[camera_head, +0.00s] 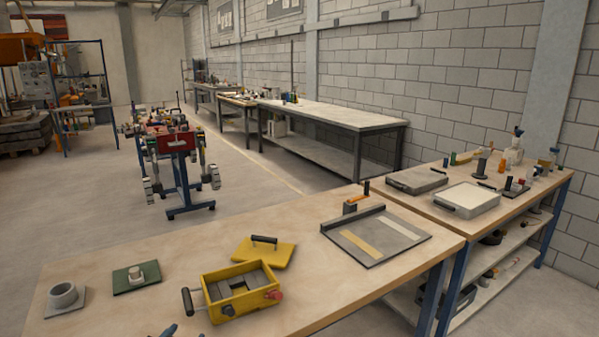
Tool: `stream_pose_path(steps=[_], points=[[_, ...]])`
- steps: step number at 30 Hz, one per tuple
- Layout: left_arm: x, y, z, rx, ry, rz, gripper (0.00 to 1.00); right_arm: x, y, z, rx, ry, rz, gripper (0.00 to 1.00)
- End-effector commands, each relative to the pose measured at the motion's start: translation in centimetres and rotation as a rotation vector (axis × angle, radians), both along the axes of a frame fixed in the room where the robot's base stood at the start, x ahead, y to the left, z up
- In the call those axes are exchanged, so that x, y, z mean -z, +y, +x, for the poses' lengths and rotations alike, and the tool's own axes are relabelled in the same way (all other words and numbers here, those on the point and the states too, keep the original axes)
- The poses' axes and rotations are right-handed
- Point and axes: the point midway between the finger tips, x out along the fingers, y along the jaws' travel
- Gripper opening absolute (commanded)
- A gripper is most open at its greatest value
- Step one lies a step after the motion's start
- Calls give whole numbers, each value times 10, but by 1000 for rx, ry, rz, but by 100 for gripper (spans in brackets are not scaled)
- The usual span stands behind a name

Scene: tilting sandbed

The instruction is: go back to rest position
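The wooden workbench (120,235) spans the foreground. On it stands an open yellow box (225,312) with a black side handle, a red knob and grey blocks inside. A yellow lid (262,254) with a black handle lies behind it. A flat grey board (350,245) with two pale strips lies to the right.
A grey cup (64,296) and a green plate (137,279) with a pale piece are at left. A pale-filled tray (468,199), a grey lidded case (417,180) and bottles (514,152) stand on the right bench. A blue wheeled stand (178,180) is on the open floor beyond.

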Motion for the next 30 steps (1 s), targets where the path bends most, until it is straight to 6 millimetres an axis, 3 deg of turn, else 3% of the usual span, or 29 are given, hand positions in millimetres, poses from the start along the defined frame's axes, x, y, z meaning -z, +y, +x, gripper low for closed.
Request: stream_pose_path(steps=[1, 6, 9, 13, 18, 30], points=[[25, -18, -34, 23, 50, -24, 50, 0, 0, 0, 0, 0, 0, 43], [68, -61, -129, 72, 169, -103, 50, 0, 0, 0, 0, 0, 0, 43], [80, -82, -181, 88, 235, -151, 50, 0, 0, 0, 0, 0, 0, 43], [84, -99, -229, 94, 295, -200, 50, 0, 0, 0, 0, 0, 0, 43], [84, -107, -255, 96, 327, -228, 50, 0, 0, 0, 0, 0, 0, 43], [84, -107, -256, 95, 328, -229, 50, 0, 0, 0, 0, 0, 0, 43]])
